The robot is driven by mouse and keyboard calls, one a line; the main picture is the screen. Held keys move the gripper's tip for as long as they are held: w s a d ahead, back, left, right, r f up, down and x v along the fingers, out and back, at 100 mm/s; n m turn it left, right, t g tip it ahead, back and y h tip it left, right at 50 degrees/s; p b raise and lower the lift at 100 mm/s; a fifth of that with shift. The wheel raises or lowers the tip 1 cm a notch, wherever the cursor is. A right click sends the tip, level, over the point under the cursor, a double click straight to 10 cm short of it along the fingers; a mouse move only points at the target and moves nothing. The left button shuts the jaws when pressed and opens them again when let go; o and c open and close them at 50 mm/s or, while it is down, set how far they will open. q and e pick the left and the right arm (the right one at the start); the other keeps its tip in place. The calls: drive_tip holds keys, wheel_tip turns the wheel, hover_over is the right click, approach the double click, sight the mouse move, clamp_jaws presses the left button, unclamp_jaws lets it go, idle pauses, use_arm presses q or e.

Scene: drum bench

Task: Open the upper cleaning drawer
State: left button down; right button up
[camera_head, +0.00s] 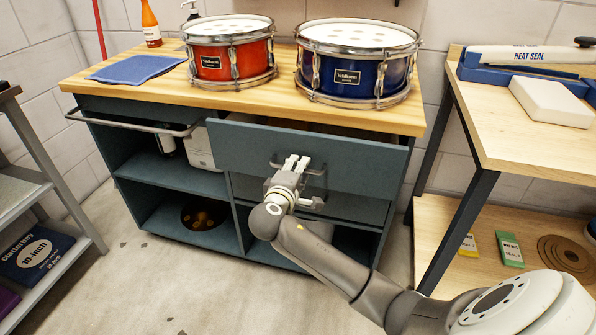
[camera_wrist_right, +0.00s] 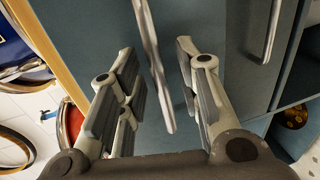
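The upper drawer (camera_head: 366,163) of the teal bench stands a little out from the cabinet, with a dark gap above its front. Its bar handle (camera_head: 318,171) is at the middle of the front. My right gripper (camera_head: 296,162) is at this handle. In the right wrist view the handle bar (camera_wrist_right: 155,66) runs between the two spread fingers of my right gripper (camera_wrist_right: 163,85), with visible space beside it; contact is unclear. A lower drawer (camera_head: 350,205) is below, partly hidden by my arm, and its handle (camera_wrist_right: 271,30) shows in the wrist view. My left gripper is not in view.
A red drum (camera_head: 230,55), a blue drum (camera_head: 355,75) and a blue cloth (camera_head: 135,69) are on the benchtop (camera_head: 165,88). A side table (camera_head: 490,125) stands close on the right, a shelf rack (camera_head: 22,190) on the left. The floor in front is clear.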

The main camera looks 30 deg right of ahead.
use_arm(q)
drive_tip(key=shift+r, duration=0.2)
use_arm(e)
drive_tip(key=shift+w+d, duration=0.25)
drive_tip(key=shift+d, duration=0.05)
clamp_jaws()
drive_tip(key=shift+f, duration=0.1)
